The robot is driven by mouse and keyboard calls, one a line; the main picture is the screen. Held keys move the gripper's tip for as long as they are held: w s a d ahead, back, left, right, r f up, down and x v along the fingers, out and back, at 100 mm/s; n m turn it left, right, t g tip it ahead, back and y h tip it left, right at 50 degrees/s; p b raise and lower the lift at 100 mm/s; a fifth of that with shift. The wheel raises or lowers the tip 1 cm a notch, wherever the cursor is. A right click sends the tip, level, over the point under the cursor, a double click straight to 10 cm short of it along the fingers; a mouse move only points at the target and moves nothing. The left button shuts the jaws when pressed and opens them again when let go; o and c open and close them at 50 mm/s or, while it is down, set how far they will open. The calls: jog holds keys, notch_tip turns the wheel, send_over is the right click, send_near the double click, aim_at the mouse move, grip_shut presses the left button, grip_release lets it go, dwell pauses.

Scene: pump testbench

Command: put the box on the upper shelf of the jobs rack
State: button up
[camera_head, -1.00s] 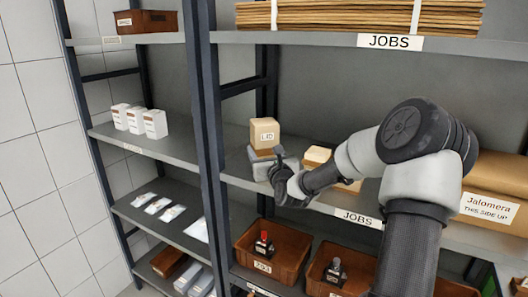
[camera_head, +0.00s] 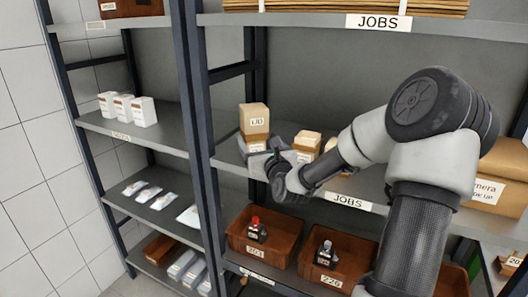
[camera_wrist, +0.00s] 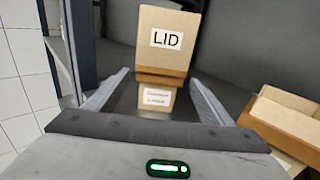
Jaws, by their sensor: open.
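A small tan box marked LID (camera_head: 256,120) stands near the left upright on the jobs rack's middle shelf (camera_head: 340,190). A labelled carton part (camera_head: 257,147) shows directly below it; whether they are one piece I cannot tell. In the wrist view, the LID box (camera_wrist: 167,38) is straight ahead, with the labelled part (camera_wrist: 155,96) below it, between my finger lines. My gripper (camera_wrist: 160,80) is open, its fingers to either side of that lower part; contact is not clear. In the head view, my gripper (camera_head: 260,160) covers the lower front of the stack.
The upper jobs shelf (camera_head: 300,20) carries flat cardboard (camera_head: 350,5). Other small cartons (camera_head: 307,145) stand right of the stack, and a large carton (camera_head: 500,180) is at far right. Brown bins (camera_head: 265,235) sit below. A dark upright (camera_head: 196,120) is close on the left.

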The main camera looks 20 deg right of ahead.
jog(key=s, duration=0.4)
jog(key=s+a, duration=0.1)
jog(key=s, duration=0.1)
jog(key=shift+s, duration=0.4)
jog(key=shift+d, duration=0.1)
